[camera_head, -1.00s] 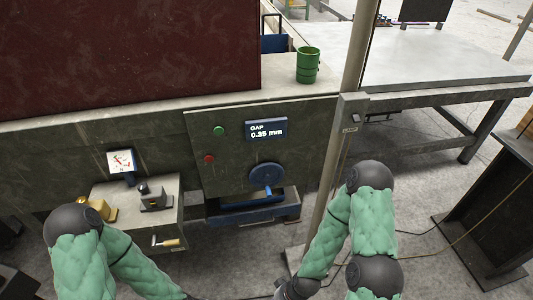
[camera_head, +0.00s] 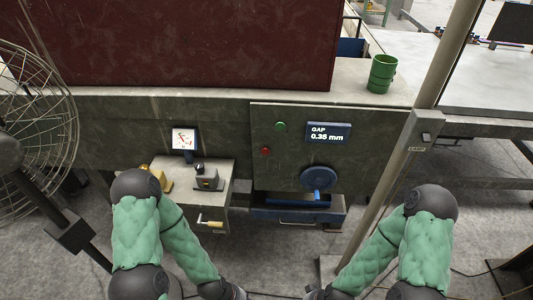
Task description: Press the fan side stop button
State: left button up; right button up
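A wire-cage fan (camera_head: 38,130) on a dark stand is at the left edge, partly cut off. No stop button shows on the visible part of it. The machine's grey panel has a red button (camera_head: 265,152) at its left, below a green button (camera_head: 280,126). I cannot tell whether either is linked to the fan. My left arm reaches down to the bottom edge in front of the small bench, and my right arm comes down to the bottom edge right of it. Both hands are cut off by the frame, so the fingers are hidden. Neither arm touches a button.
A display (camera_head: 329,132) reads GAP 0.35 mm above a blue handwheel (camera_head: 318,178). A dial gauge (camera_head: 184,139) stands behind a small bench (camera_head: 214,178). A post with a labelled switch box (camera_head: 425,122) rises at right. A green cup (camera_head: 382,74) stands on the ledge.

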pick_arm(q)
jog(key=shift+c, duration=0.3)
grip_shut()
dwell(1.1)
